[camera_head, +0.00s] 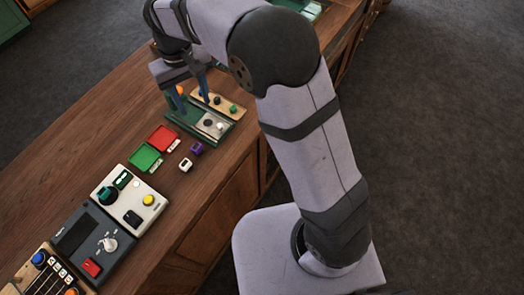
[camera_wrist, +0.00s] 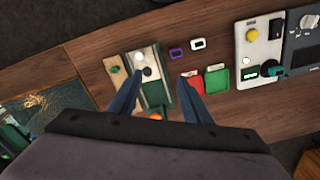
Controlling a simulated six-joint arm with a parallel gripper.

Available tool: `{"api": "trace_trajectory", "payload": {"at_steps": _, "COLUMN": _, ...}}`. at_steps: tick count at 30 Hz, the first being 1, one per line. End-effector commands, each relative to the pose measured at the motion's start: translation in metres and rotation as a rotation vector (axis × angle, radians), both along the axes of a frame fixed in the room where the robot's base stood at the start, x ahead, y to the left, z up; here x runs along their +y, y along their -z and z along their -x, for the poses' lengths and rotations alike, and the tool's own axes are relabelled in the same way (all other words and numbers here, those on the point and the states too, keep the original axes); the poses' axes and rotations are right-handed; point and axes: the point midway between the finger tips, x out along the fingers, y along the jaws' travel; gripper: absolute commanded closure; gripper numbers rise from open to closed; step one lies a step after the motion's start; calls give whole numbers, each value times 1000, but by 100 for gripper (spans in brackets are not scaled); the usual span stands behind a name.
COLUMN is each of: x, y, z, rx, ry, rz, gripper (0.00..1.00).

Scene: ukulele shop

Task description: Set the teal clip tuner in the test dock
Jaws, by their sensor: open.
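I cannot make out a loose teal clip tuner for certain in either view. A small purple block (camera_head: 197,148) and a small white block (camera_head: 186,164) lie on the wooden counter; both the purple block (camera_wrist: 176,53) and the white block (camera_wrist: 198,44) also show in the wrist view. A dark teal round piece (camera_head: 107,194) sits on a cream panel (camera_head: 131,221); I cannot tell whether this panel is the test dock. My gripper (camera_head: 193,105) is open above a green stand (camera_head: 210,137) with white and dark knobs. Its blue fingers (camera_wrist: 160,88) show nothing held.
A red tray (camera_head: 162,138) and a green tray (camera_head: 145,157) lie between the stand and the cream panel. A dark grey unit (camera_head: 78,239) is at the lower left. A wooden strip with knobs (camera_head: 234,112) adjoins the stand. The counter (camera_head: 110,130) is bare left of the trays.

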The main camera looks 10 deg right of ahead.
Motion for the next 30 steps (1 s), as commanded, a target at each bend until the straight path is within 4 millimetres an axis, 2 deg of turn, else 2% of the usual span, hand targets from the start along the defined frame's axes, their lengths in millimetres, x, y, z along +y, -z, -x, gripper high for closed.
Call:
{"api": "trace_trajectory", "payload": {"at_steps": 1, "x": -29, "y": 0, "z": 7, "rx": 1, "ry": 40, "rz": 0, "gripper": 56}}
{"api": "trace_trajectory", "payload": {"at_steps": 6, "x": -108, "y": 10, "z": 44, "rx": 1, "ry": 143, "rz": 1, "gripper": 56}}
{"api": "trace_trajectory", "payload": {"at_steps": 9, "x": -147, "y": 19, "z": 75, "rx": 1, "ry": 203, "rz": 1, "gripper": 56}}
{"api": "trace_trajectory", "payload": {"at_steps": 12, "x": -177, "y": 30, "z": 107, "rx": 1, "ry": 254, "rz": 1, "gripper": 56}}
{"api": "trace_trajectory", "payload": {"at_steps": 18, "x": -211, "y": 48, "z": 159, "rx": 2, "ry": 326, "rz": 1, "gripper": 56}}
{"api": "trace_trajectory", "payload": {"at_steps": 21, "x": -217, "y": 53, "z": 174, "rx": 2, "ry": 345, "rz": 1, "gripper": 56}}
{"api": "trace_trajectory", "payload": {"at_steps": 25, "x": -221, "y": 56, "z": 182, "rx": 2, "ry": 354, "rz": 1, "gripper": 56}}
{"api": "trace_trajectory", "payload": {"at_steps": 30, "x": -221, "y": 57, "z": 183, "rx": 3, "ry": 354, "rz": 2, "gripper": 56}}
